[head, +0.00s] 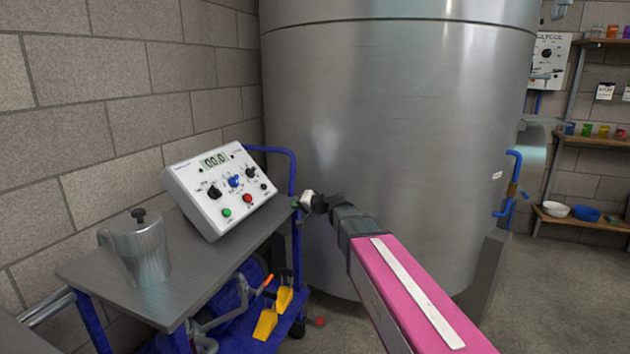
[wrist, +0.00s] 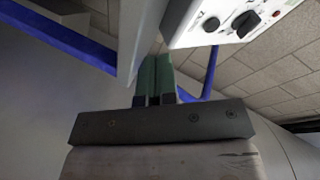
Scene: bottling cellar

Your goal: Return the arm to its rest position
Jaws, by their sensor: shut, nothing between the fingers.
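My arm (head: 405,290), with a pink link, reaches from the lower right of the head view toward the cart's right end. My gripper (head: 297,205) is at the right edge of the cart, near its blue upright; it shows small there. In the wrist view my gripper (wrist: 155,62) has its two green fingers together, with nothing between them. The white control box (wrist: 235,22) is close to the fingertips in that view; I cannot tell the exact gap.
The control box (head: 222,188) and a metal jug (head: 140,250) stand on the cart's grey top (head: 185,280). A large steel tank (head: 390,130) stands behind my arm. Shelves (head: 590,140) are at the far right. Floor at the right is clear.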

